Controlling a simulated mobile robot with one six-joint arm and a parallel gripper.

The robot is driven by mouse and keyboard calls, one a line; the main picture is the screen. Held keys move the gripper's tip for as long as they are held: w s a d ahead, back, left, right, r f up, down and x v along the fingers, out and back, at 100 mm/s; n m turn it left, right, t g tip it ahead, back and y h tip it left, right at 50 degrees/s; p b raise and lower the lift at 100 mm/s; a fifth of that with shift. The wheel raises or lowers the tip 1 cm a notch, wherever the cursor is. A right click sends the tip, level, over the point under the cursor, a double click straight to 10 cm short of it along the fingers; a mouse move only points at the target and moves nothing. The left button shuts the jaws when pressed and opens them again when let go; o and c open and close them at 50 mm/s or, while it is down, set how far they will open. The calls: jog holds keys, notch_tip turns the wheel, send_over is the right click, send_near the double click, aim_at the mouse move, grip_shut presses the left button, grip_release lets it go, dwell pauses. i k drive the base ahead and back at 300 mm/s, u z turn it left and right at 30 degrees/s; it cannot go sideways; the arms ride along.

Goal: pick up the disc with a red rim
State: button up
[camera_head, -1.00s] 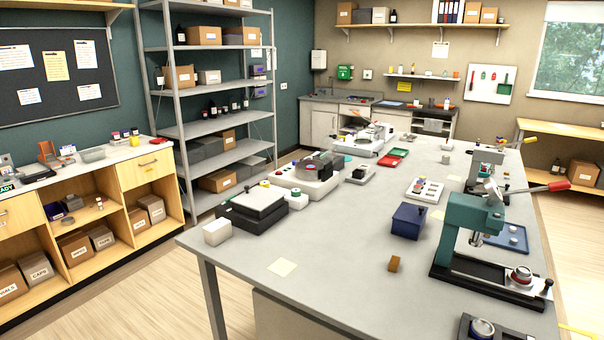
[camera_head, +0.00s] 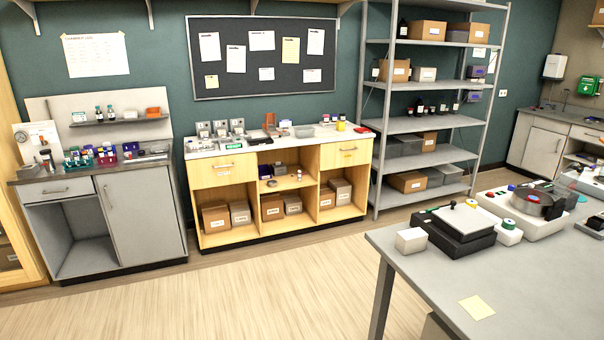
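I cannot make out a disc with a red rim for certain in this view. Small items (camera_head: 272,183) lie on the inner shelf of the wooden cabinet's middle bay, too small to tell apart. My gripper is not in view.
The wooden cabinet (camera_head: 226,174) stands against the teal wall, with a grey cabinet (camera_head: 144,212) to its left and a grey shelf rack (camera_head: 429,131) to its right. A grey table (camera_head: 548,290) fills the lower right. The wooden floor (camera_head: 240,290) between is clear.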

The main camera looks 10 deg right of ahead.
aim_at(531, 198)
jog(key=i, duration=4.75)
jog(key=z, duration=0.55)
